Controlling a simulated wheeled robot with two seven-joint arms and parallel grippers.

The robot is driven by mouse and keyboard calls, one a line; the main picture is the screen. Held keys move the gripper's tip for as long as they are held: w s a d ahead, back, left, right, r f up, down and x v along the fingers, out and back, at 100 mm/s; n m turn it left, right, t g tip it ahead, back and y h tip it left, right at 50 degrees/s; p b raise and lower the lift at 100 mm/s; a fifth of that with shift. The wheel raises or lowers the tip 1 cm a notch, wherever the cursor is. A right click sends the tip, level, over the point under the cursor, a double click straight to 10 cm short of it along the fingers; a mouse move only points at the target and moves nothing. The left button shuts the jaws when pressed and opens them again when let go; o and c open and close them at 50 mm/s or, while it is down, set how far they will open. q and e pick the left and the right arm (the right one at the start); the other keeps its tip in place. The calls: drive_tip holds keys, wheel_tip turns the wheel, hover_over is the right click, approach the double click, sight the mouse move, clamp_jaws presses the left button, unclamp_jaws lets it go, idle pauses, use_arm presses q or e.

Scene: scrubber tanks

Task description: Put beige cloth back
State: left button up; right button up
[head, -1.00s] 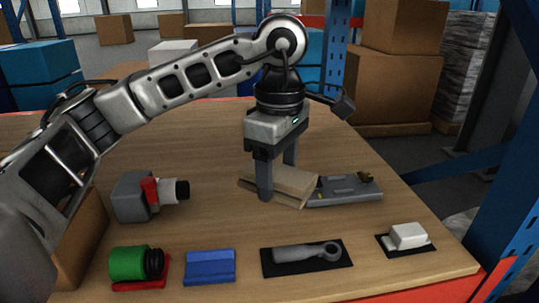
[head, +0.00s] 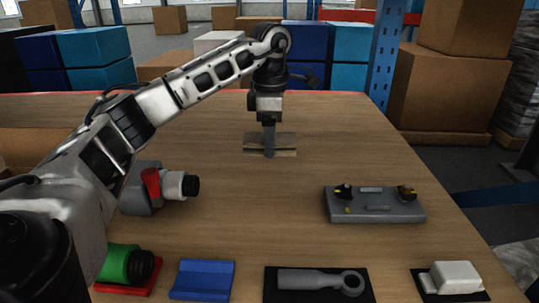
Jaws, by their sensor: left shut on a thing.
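My left gripper (head: 269,143) is at the far middle of the table in the head view, pointing down. It is shut on the beige cloth (head: 286,142), a folded flat piece that shows on both sides of the fingers. The cloth is at or just above the table top; I cannot tell if it touches. My right gripper is not in view.
A grey plate with knobs (head: 375,205) lies at right. A grey and red part with a black end (head: 150,185) stands at left. In front are a green cylinder (head: 118,263), a blue block (head: 203,280), a grey wrench-like tool (head: 320,281) and a white block (head: 455,276). The table's middle is clear.

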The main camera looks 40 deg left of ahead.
sight(269, 165)
use_arm(q)
drive_tip(key=shift+w+a+f, duration=0.35)
drive_tip(key=shift+f, duration=0.25)
drive_tip(key=f, duration=0.3)
drive_tip(key=shift+w+a+f, duration=0.1)
drive_tip(key=shift+w+a, duration=0.15)
drive_tip(key=shift+a, duration=0.1)
drive_tip(key=shift+f, duration=0.4)
drive_tip(key=o, duration=1)
drive_tip(key=shift+f, duration=0.15)
drive_tip(key=shift+c, duration=0.2)
wheel_tip(269, 165, up, 12)
drive_tip(key=shift+r+p, duration=0.25)
drive_tip(key=shift+p, duration=0.65)
